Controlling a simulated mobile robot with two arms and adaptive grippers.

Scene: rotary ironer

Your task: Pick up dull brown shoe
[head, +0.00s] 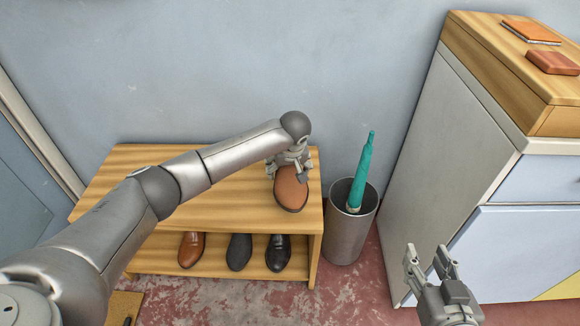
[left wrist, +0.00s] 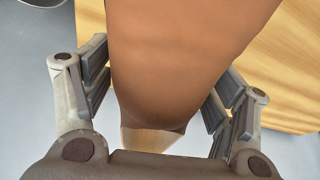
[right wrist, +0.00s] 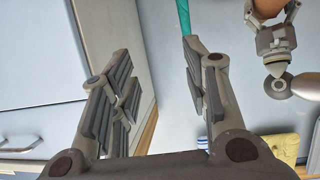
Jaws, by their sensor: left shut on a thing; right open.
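The dull brown shoe (head: 291,192) is at the right end of the wooden shoe bench's top (head: 235,200), toe toward the front. My left gripper (head: 289,166) is shut on its rear part from above. In the left wrist view the shoe (left wrist: 195,55) fills the space between the fingers. I cannot tell whether it touches the bench top. A second, glossier brown shoe (head: 191,248) stands on the lower shelf. My right gripper (head: 430,262) is open and empty at the right, in front of the cabinet; its spread fingers show in the right wrist view (right wrist: 157,80).
Two dark shoes (head: 239,251) (head: 278,252) share the lower shelf. A grey bin (head: 347,232) holding a teal umbrella (head: 360,175) stands close to the bench's right side. A white cabinet (head: 445,165) with a wooden top stands farther right. The bench top's left part is bare.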

